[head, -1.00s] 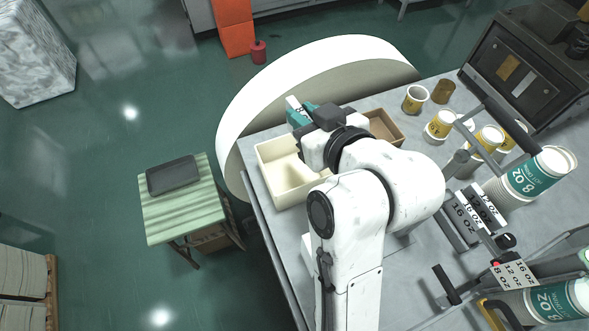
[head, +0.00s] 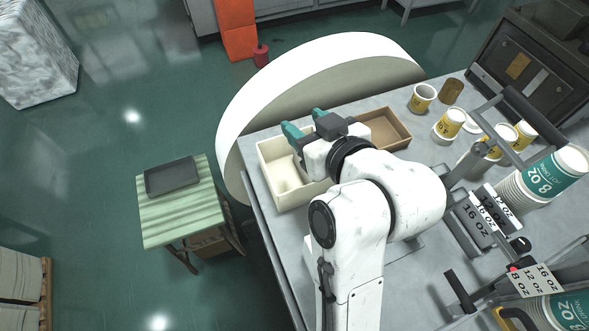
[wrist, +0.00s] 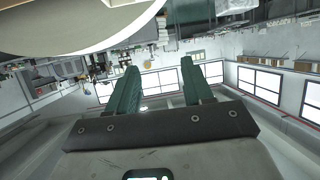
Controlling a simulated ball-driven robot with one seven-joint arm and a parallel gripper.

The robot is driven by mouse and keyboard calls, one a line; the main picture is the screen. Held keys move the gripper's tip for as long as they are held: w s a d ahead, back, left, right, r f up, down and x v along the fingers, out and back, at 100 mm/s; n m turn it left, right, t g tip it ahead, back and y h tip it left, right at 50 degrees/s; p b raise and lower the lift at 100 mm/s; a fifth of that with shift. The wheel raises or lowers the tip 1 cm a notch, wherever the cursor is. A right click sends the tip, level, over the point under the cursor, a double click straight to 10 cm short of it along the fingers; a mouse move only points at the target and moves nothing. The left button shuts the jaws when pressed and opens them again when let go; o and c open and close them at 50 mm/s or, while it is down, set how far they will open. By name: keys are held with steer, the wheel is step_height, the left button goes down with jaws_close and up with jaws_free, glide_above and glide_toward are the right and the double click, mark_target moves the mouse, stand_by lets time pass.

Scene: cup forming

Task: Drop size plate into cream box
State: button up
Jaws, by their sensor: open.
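My gripper (head: 304,122) is over the back part of the cream box (head: 287,199), with its teal fingers spread and nothing seen between them. The wrist view also shows the two fingers (wrist: 158,88) apart and empty. The white size plate that was in the fingers is not visible now. My gripper and arm cover part of the box, so I cannot tell if the plate lies inside. The part of the box floor that I see is bare.
A brown box (head: 393,140) stands right of the cream box. Yellow-labelled cups (head: 449,124) stand behind. A large white roll (head: 300,75) rises behind the table.

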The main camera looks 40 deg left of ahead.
steer(key=p+v, duration=0.4)
steer(key=v, duration=0.7)
steer(key=shift+f, duration=0.2)
